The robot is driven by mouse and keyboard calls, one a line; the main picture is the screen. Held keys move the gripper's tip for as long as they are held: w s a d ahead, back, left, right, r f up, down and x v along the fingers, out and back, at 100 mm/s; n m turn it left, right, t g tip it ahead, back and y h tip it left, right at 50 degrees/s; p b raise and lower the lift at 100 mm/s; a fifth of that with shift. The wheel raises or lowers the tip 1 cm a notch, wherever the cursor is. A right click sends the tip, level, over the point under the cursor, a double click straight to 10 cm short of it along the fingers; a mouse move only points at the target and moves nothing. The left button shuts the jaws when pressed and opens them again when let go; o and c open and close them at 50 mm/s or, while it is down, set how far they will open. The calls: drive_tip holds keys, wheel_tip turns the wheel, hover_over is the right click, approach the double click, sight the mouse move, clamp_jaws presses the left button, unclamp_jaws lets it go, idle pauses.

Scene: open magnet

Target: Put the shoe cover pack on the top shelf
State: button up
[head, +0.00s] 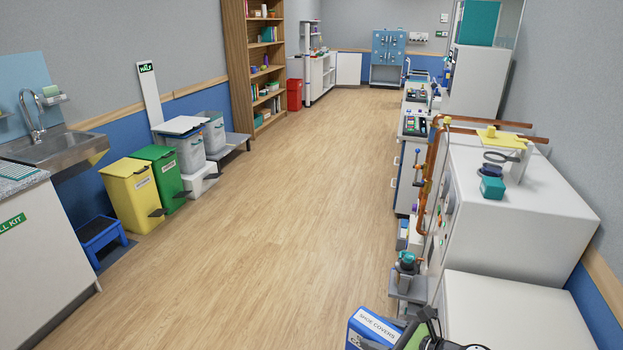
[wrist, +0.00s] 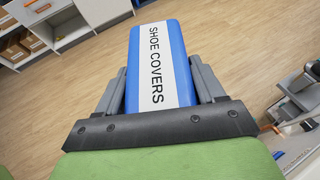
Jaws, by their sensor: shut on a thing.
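The shoe cover pack (wrist: 181,60) is a blue box with a white label reading "SHOE COVERS". In the wrist view my gripper (wrist: 160,85) is shut on it, with one grey finger along each side. In the head view the pack (head: 372,328) shows at the bottom edge, with part of my gripper (head: 425,325) beside it. Its lower part is cut off there. A tall wooden shelf unit (head: 236,65) with several shelves stands far off at the back left. Its top is cut off by the picture edge, and I cannot tell whether it is the task's shelf.
The wooden floor (head: 270,200) is clear down the middle. A yellow bin (head: 133,195), a green bin (head: 165,178) and a blue step stool (head: 100,235) line the left. White cabinets and equipment (head: 510,225) line the right, close to my gripper. A red bin (head: 294,95) stands farther back.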

drive_tip(key=w+d+f+m+t+h, duration=0.1)
drive_tip(key=w+f+m+t+h, duration=0.1)
drive_tip(key=w+m+h, duration=0.1)
drive_tip(key=w+d+m+t+h, duration=0.1)
drive_tip(key=w+m+h, duration=0.1)
drive_tip(key=shift+w+d+f, duration=0.15)
drive_tip(key=shift+d+f, duration=0.2)
drive_tip(key=shift+f, duration=0.05)
drive_tip(key=s+d+f+m+t+h, duration=0.1)
drive_tip(key=s+d+f+m+h, duration=0.2)
drive_tip(key=d+m+h, duration=0.1)
drive_tip(key=shift+s+f+m+h, duration=0.2)
drive_tip(key=shift+s+m+h, duration=0.1)
drive_tip(key=shift+h, duration=0.3)
